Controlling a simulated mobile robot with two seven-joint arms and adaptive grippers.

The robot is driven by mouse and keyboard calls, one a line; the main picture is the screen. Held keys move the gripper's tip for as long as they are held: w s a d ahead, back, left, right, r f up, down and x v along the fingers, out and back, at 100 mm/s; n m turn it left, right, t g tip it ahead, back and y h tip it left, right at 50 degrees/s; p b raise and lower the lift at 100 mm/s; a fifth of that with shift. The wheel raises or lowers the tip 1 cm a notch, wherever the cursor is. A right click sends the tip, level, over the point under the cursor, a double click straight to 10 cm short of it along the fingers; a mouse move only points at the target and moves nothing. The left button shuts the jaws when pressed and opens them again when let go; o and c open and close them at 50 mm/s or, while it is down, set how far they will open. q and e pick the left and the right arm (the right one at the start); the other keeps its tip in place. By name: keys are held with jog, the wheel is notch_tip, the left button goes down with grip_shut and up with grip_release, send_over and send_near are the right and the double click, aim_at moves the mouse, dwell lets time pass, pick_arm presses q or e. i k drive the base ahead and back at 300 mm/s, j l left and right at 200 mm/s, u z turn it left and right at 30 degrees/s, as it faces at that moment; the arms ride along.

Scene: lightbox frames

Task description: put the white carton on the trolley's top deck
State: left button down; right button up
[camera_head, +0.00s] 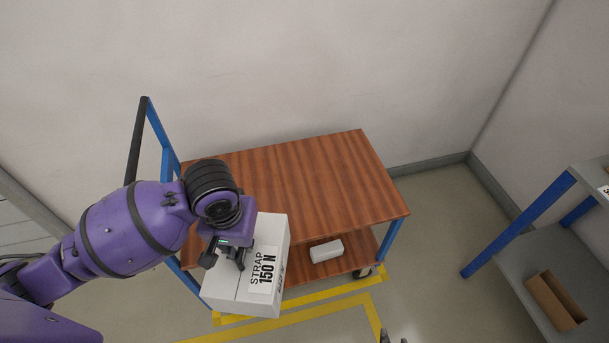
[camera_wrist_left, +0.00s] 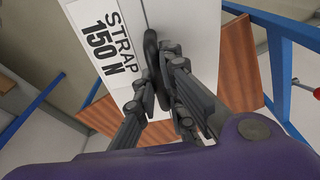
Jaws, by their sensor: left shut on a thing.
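The white carton (camera_head: 241,285), labelled "STRAP 150 N", hangs at the front left of the trolley in the head view. It overlaps the front edge of the trolley's brown top deck (camera_head: 310,180); its height above or beside the deck is hard to tell. My left gripper (camera_head: 233,259) is shut on the carton at its upper face. The wrist view shows the fingers (camera_wrist_left: 155,80) closed against the carton (camera_wrist_left: 192,30). The top deck's visible part is bare. Small grey tips at the bottom edge look like my right gripper (camera_head: 392,338); the rest is out of frame.
A small white block (camera_head: 326,250) lies on the trolley's lower deck. The trolley's blue and black handle (camera_head: 147,135) rises at the left. A grey shelf unit with an open brown box (camera_head: 556,300) stands at the right. Yellow floor tape runs in front; the wall is behind.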

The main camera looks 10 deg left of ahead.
aim_at(330, 185)
jog(key=i+j+z, duration=1)
jog(key=j+z, duration=0.2)
